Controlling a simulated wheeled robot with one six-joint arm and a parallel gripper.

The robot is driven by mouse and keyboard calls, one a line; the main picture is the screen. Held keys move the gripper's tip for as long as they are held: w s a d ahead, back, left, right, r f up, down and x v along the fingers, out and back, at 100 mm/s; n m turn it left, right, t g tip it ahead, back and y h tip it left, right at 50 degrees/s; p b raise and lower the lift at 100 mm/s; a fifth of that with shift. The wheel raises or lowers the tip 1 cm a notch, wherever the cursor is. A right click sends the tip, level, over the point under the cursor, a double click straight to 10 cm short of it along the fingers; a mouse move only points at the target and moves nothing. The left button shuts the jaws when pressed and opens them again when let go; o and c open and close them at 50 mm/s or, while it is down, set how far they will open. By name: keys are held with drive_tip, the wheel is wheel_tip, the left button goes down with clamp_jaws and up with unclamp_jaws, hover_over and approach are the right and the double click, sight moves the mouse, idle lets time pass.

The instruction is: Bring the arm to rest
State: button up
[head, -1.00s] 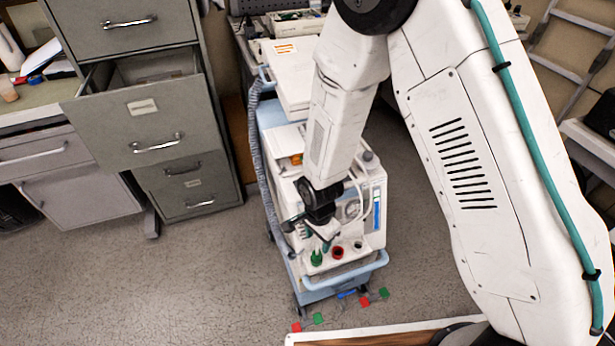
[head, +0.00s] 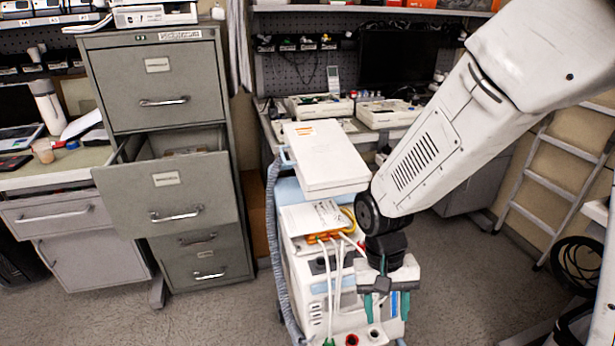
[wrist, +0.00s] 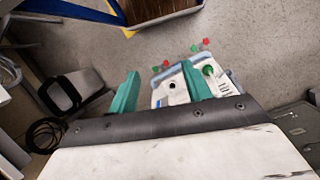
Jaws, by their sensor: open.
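My gripper (head: 386,303) hangs in front of the right side of the white and blue cart (head: 318,272) in the head view. Its teal fingers are apart with nothing between them. In the wrist view my gripper (wrist: 160,90) is also open, with a teal finger on each side. The cart's front top shows beyond the fingers there, with a green plug (wrist: 208,70) and a dark round socket. In the head view a red ring socket (head: 351,339) and a dark socket show at the cart's front. White cables run down from an orange part on its upper shelf.
A grey filing cabinet (head: 165,95) stands left with one drawer pulled out towards the cart. A workbench with pump units (head: 319,106) is behind. A ladder (head: 560,190) leans at the right. Floor is open in front of the cabinet.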

drive_tip(key=s+d+r+t, duration=0.1)
drive_tip(key=s+d+r, duration=0.2)
drive_tip(key=r, duration=0.4)
drive_tip(key=s+d+r+t, duration=0.2)
drive_tip(key=s+d+r, duration=0.2)
drive_tip(key=r, duration=0.3)
drive_tip(key=s+d+r+t+y, duration=0.1)
drive_tip(key=s+d+r, duration=0.3)
drive_tip(key=r, duration=0.3)
drive_tip(key=shift+s+d+r+n+t, duration=0.2)
drive_tip(key=shift+s+r+n+t, duration=0.1)
drive_tip(key=shift+t, duration=0.1)
